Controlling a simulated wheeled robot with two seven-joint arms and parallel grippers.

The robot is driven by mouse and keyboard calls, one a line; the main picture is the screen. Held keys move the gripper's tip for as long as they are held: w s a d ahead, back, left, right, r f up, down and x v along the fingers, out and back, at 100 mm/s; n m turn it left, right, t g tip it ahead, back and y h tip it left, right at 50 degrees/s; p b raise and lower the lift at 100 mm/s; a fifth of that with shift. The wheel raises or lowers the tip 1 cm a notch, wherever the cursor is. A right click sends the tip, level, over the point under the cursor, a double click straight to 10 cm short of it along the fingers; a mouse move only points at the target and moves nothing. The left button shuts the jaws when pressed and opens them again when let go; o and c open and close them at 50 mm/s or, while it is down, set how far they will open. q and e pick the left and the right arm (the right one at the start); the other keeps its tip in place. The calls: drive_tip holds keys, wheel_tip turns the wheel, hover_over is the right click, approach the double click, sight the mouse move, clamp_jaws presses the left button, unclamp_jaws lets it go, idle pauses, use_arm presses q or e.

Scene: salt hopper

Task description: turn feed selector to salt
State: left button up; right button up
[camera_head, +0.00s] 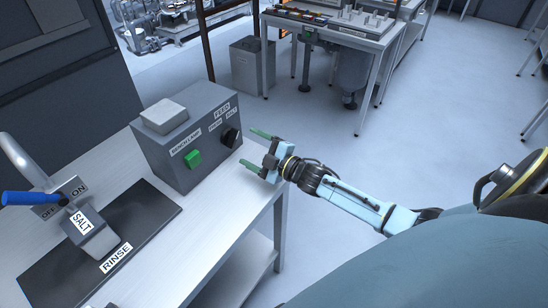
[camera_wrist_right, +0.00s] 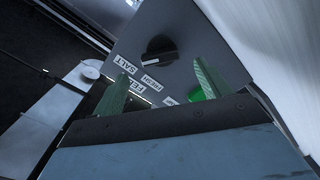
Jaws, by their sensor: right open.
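The feed selector is a black knob (camera_head: 230,137) on the front face of a grey control box (camera_head: 190,130), below the FEED label and beside a SALT label. I cannot tell for sure which label the pointer faces. My right gripper (camera_head: 255,150) is open and empty, its green fingers pointing at the box with the knob roughly between their lines, apart from it. The fingers also show in the wrist view (camera_wrist_right: 161,73). My left gripper is out of view.
A green button (camera_head: 193,159) sits left of the knob, and a pale block (camera_head: 164,117) is on the box top. The floor right of the bench is open.

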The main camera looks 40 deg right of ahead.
drive_tip(key=v, duration=0.8)
drive_tip(key=shift+s, duration=0.15)
